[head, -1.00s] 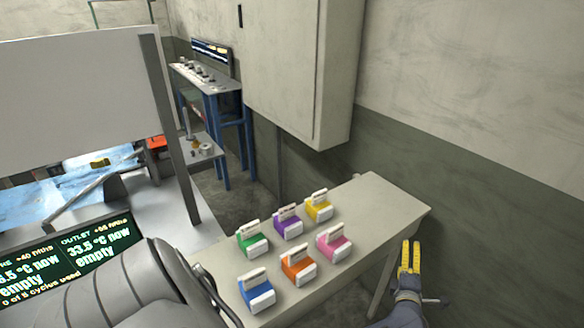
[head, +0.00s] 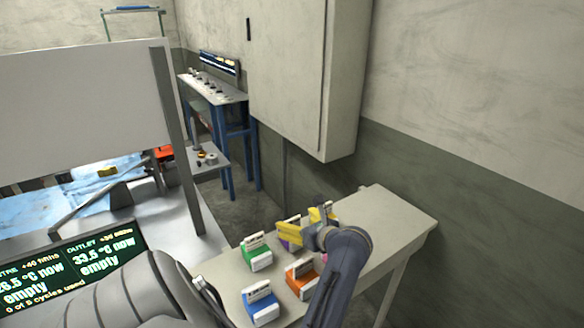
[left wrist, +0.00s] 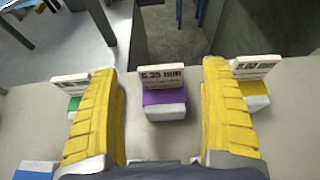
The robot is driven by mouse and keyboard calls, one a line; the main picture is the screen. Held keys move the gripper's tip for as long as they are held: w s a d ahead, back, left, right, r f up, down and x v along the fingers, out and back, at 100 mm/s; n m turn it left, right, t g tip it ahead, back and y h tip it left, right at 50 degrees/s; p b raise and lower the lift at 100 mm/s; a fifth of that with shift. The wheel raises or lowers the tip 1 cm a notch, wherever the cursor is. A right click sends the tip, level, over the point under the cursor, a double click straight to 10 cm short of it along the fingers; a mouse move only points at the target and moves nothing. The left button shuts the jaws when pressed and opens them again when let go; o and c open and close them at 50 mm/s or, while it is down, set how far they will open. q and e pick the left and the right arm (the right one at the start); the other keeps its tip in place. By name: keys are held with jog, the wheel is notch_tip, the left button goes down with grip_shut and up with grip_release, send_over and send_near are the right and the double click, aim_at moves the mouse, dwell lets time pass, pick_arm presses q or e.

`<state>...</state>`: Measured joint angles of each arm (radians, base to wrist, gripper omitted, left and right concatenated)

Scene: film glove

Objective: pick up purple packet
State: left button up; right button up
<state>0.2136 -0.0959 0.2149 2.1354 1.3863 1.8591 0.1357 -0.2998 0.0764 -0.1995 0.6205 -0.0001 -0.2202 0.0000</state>
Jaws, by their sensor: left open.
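The purple packet (left wrist: 163,97) stands on the table with a white printed tag upright on its top. In the left wrist view it shows between my two yellow fingers, beyond them, with a gap on each side. In the head view its tag (head: 290,222) shows, but my gripper hides most of the rest. My left gripper (head: 297,222) is open and empty, above the packets at the purple one. It also shows in the left wrist view (left wrist: 158,70) with its fingers wide apart. My right gripper is not in view.
The green packet (left wrist: 75,103) is left of the purple one and the yellow packet (left wrist: 256,103) right. Blue (head: 261,306) and orange (head: 301,281) packets stand in the nearer row. The table (head: 395,222) is bare toward its right end. A wall cabinet (head: 290,75) hangs behind.

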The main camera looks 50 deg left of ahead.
aim_at(293, 219)
pick_arm(q)
jog(key=shift+x, duration=1.7)
jog(key=shift+c, duration=0.4)
jog(key=c, duration=1.6)
jog(key=shift+r, duration=0.1)
